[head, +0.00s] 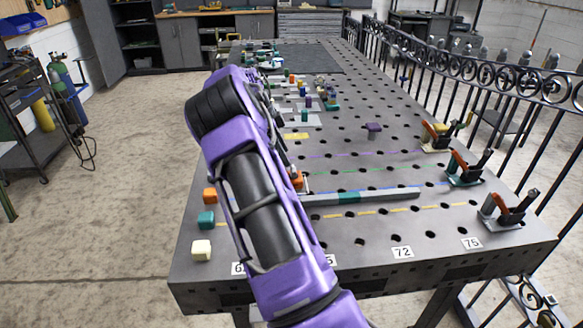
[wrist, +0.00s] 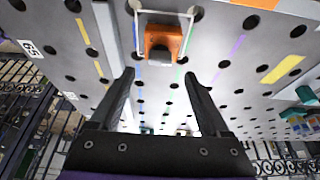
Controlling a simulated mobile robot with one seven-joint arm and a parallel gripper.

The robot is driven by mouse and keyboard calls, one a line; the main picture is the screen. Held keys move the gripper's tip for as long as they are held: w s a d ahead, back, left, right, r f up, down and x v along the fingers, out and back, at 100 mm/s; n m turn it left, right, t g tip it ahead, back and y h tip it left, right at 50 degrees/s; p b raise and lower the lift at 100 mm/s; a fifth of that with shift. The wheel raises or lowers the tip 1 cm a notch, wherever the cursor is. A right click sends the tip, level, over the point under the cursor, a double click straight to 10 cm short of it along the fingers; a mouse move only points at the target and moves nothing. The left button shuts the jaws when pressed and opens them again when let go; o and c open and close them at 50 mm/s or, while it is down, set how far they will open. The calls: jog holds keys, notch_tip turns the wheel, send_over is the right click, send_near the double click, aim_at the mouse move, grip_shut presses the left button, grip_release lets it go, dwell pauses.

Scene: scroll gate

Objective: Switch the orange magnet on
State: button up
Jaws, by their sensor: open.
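The orange magnet (wrist: 162,42) shows at the top middle of the wrist view, on the grey perforated table, with a pale frame-like outline around it. In the head view an orange part (head: 297,180) shows just right of my purple arm and seems to be the same magnet. My gripper (wrist: 160,76) is open and empty in the wrist view. Its two dark fingers point toward the magnet and stand apart from it. The magnet's switch position cannot be made out. In the head view my arm hides my gripper.
Orange, teal (head: 206,220) and cream blocks sit at the table's left edge. Toggle clamps (head: 466,170) line the right edge, by a black railing (head: 480,75). Small parts crowd the far end.

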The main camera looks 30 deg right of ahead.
aim_at(292, 168)
jog(key=x, duration=0.6)
jog(key=shift+d+f, duration=0.1)
jog(key=shift+f, duration=0.05)
jog(key=shift+c, duration=0.2)
grip_shut()
